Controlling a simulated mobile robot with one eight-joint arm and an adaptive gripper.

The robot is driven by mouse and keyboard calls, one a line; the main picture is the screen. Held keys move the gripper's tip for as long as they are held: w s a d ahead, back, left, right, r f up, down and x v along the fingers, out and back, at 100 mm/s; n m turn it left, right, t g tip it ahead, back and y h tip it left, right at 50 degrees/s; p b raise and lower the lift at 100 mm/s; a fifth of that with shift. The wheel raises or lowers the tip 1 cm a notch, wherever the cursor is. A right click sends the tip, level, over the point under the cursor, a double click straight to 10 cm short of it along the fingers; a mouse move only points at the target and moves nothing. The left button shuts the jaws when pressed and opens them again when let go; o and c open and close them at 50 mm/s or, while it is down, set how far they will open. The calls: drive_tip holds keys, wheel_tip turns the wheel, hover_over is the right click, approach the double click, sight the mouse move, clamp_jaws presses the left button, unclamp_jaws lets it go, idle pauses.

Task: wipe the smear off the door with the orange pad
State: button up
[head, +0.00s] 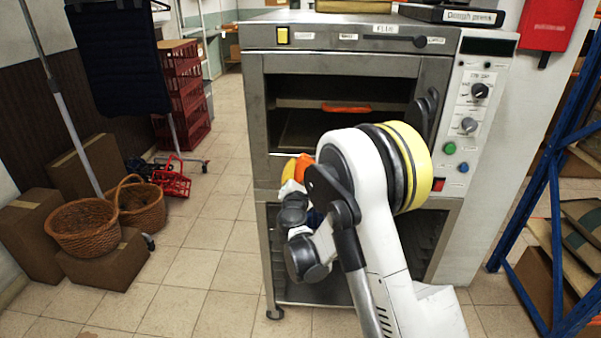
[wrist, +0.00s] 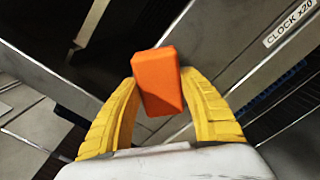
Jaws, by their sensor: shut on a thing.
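My gripper (wrist: 157,90) has yellow fingers shut on the orange pad (wrist: 158,75), which sticks out beyond the fingertips in the wrist view. In the head view the pad (head: 303,166) shows partly behind my arm, at the left front edge of the steel oven cabinet. The oven door (head: 340,65) is a steel frame around a dark window or opening. An orange-red strip (head: 346,108) shows within it; I cannot tell if it is on glass or inside. I cannot make out a clear smear. My arm hides the lower right of the door.
A control panel (head: 474,125) with knobs and buttons is on the cabinet's right. A blue rack (head: 545,180) stands at far right. Wicker baskets (head: 83,226), boxes and red crates (head: 184,90) are on the left. The tiled floor between (head: 220,200) is clear.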

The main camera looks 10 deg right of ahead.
drive_tip(key=shift+w+d, duration=0.15)
drive_tip(key=shift+w, duration=0.2)
drive_tip(key=shift+d, duration=0.1)
drive_tip(key=shift+s+d+b, duration=0.2)
drive_tip(key=shift+s+d, duration=0.15)
drive_tip(key=shift+d, duration=0.5)
drive_tip(key=shift+s+d+b, duration=0.2)
drive_tip(key=shift+s+d, duration=0.15)
drive_tip(key=shift+d, duration=0.45)
drive_tip(key=shift+w+d, duration=0.1)
drive_tip(key=shift+d, duration=0.05)
drive_tip(key=shift+w+a+r, duration=0.1)
drive_tip(key=shift+w+a, duration=0.15)
drive_tip(key=shift+a, duration=0.4)
drive_tip(key=shift+w+a+f, duration=0.1)
drive_tip(key=shift+w+a, duration=0.1)
drive_tip(key=shift+a, duration=0.4)
drive_tip(key=shift+w+a+r, duration=0.1)
drive_tip(key=shift+w+a, duration=0.15)
drive_tip(key=shift+a, duration=0.4)
drive_tip(key=shift+s+a, duration=0.25)
drive_tip(key=shift+s, duration=0.05)
drive_tip(key=shift+c, duration=0.7)
drive_tip(key=shift+v, duration=2.6)
drive_tip(key=shift+s+d, duration=0.1)
drive_tip(key=shift+s, duration=0.05)
